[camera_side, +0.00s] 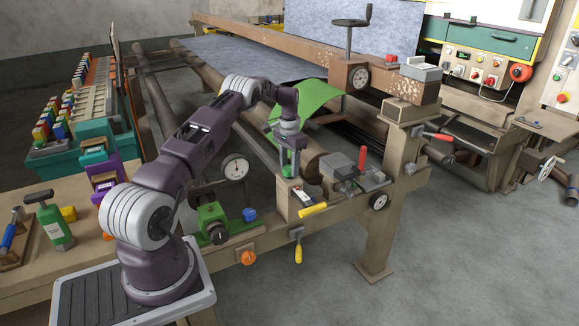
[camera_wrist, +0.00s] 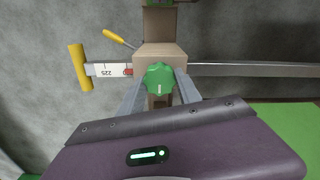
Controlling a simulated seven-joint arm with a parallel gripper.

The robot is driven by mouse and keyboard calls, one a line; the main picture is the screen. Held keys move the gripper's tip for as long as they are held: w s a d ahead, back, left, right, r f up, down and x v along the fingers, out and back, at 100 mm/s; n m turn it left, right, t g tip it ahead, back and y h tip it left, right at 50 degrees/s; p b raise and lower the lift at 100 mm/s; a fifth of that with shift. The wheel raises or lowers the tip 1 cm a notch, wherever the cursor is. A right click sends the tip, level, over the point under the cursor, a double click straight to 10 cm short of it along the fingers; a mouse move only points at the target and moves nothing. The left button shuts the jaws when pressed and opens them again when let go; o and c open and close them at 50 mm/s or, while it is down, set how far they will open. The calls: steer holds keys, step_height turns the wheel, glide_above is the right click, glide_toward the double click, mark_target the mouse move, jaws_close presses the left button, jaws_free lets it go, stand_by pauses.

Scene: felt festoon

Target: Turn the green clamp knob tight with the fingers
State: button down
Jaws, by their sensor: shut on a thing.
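The green clamp knob (camera_wrist: 159,78) is a round, scalloped knob with a white mark, seen from above in the wrist view on a beige block (camera_wrist: 160,57). In the side view the knob (camera_side: 287,171) shows small below the end of my arm. My gripper (camera_wrist: 159,85) has one finger on each side of the knob and is shut on it. The fingertips are partly hidden by the knob and the wrist housing. A white scale reading 225 (camera_wrist: 107,70) and a yellow handle (camera_wrist: 80,67) lie left of the block in the wrist view.
A red-handled clamp (camera_side: 362,160) stands close on the right. A round dial gauge (camera_side: 235,167) and a green clamp (camera_side: 213,222) are on the left. A green sheet (camera_side: 318,95) hangs behind my gripper. Yellow handles (camera_side: 313,209) stick out below.

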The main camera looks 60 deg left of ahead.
mark_target(289, 168)
stand_by(0.3)
steer(key=c, duration=0.8)
jaws_free()
steer(key=shift+c, duration=0.2)
step_height(289, 168, up, 7)
steer(key=shift+r, duration=0.1)
